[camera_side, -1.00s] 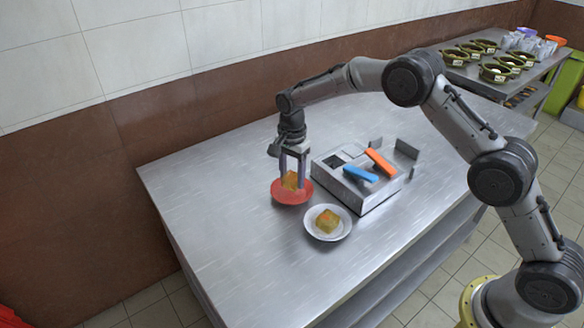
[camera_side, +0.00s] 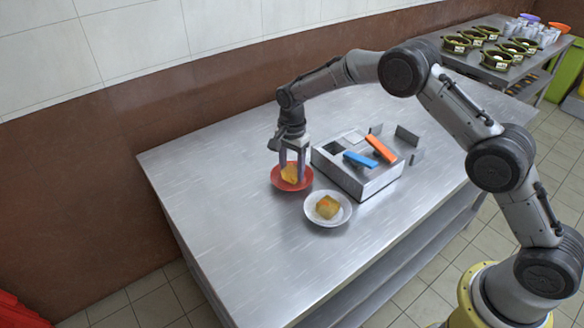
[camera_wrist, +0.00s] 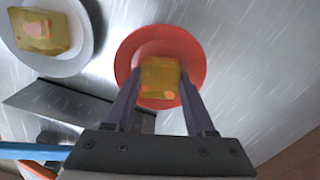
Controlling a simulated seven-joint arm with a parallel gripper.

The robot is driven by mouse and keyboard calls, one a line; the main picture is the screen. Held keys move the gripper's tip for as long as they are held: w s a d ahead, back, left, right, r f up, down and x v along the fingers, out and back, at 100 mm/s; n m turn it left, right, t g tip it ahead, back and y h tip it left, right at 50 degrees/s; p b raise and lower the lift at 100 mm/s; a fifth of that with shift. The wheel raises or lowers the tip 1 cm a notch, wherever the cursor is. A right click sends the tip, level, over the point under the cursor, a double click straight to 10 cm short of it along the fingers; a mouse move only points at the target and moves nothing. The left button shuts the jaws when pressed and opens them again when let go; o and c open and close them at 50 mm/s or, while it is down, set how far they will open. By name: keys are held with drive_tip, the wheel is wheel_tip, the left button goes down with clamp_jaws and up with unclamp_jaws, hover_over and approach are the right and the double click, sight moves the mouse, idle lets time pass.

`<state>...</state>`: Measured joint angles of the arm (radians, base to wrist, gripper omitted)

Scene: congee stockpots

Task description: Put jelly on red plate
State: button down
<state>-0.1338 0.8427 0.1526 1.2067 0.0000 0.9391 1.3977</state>
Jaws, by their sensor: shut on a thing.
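A yellow-orange jelly (camera_side: 289,174) is between the fingers of my gripper (camera_side: 292,172), over the middle of the red plate (camera_side: 284,186). In the wrist view the held jelly (camera_wrist: 160,78) sits between the two fingertips, with the red plate (camera_wrist: 187,45) around it. My gripper points down and is shut on this jelly. I cannot tell whether the jelly touches the plate. A second jelly (camera_side: 327,207) lies on a white plate (camera_side: 312,216) beside the red one; it also shows at the wrist view's upper left (camera_wrist: 42,32).
A metal box (camera_side: 352,182) with a blue-handled thing (camera_side: 360,159) and an orange-handled thing (camera_side: 380,149) on top stands right of the red plate. The steel table (camera_side: 230,200) is clear to the left. Several pots (camera_side: 480,45) stand on a far table.

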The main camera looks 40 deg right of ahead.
drive_tip(key=shift+f, duration=0.25)
drive_tip(key=shift+c, duration=0.8)
unclamp_jaws()
drive_tip(key=shift+f, duration=0.1)
drive_tip(key=shift+c, duration=1.4)
drive_tip(key=shift+r, duration=2.55)
wheel_tip(320, 180, up, 7)
drive_tip(key=shift+d, duration=0.1)
